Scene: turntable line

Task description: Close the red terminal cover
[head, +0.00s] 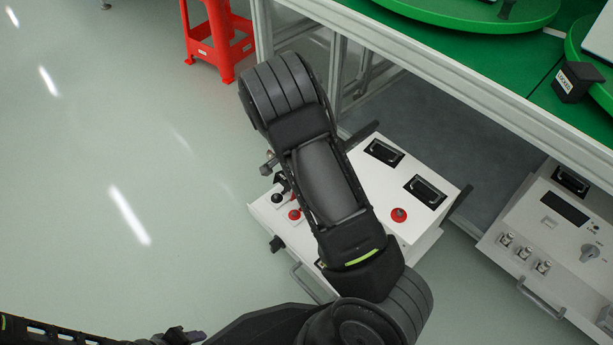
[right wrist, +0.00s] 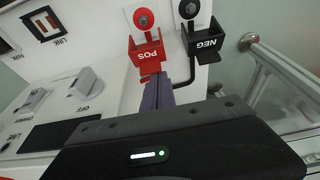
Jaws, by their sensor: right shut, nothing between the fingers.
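The red terminal cover (right wrist: 147,55), marked POS, stands open in the right wrist view, and the red terminal knob (right wrist: 143,18) beyond it is exposed. In the head view the red knob (head: 294,214) shows beside my right arm, which hides most of the cover. My right gripper (right wrist: 156,80) is shut and empty, its purple fingertips at the near edge of the red cover; I cannot tell whether they touch. In the head view my arm hides it. What looks like my left gripper (head: 180,337) is at the bottom edge, far from the cover.
A black NEG cover (right wrist: 203,45) stands open close beside the red one. A second white unit (head: 555,235) stands right; a bench frame (head: 455,75) rises behind. Floor at left is clear.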

